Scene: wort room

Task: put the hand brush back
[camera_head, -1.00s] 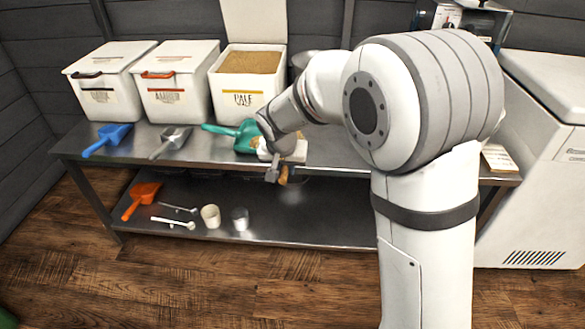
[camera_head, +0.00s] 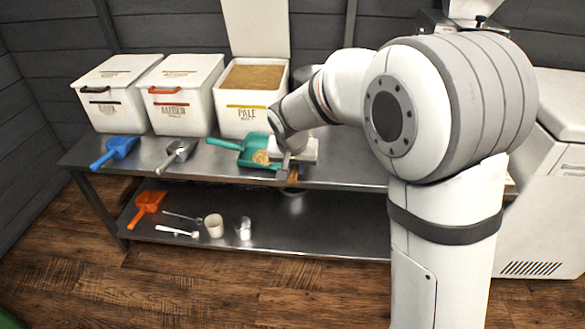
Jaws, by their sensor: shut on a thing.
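My gripper (camera_head: 284,172) is at the front edge of the steel table, just right of the teal scoop. It is shut on a small tan-brown piece (camera_head: 294,174), which looks like the handle of the hand brush. Most of the brush is hidden by the gripper and wrist, so I cannot make out its bristles. A white block-like thing (camera_head: 304,150) shows behind the gripper; I cannot tell what it is.
Several white bins stand along the table's back; the pale malt bin (camera_head: 241,115) is open. Blue (camera_head: 117,149), grey (camera_head: 178,151) and teal (camera_head: 252,150) scoops lie before them. The lower shelf (camera_head: 300,232) holds an orange scoop (camera_head: 149,201) and cups. A white chest (camera_head: 545,190) stands right.

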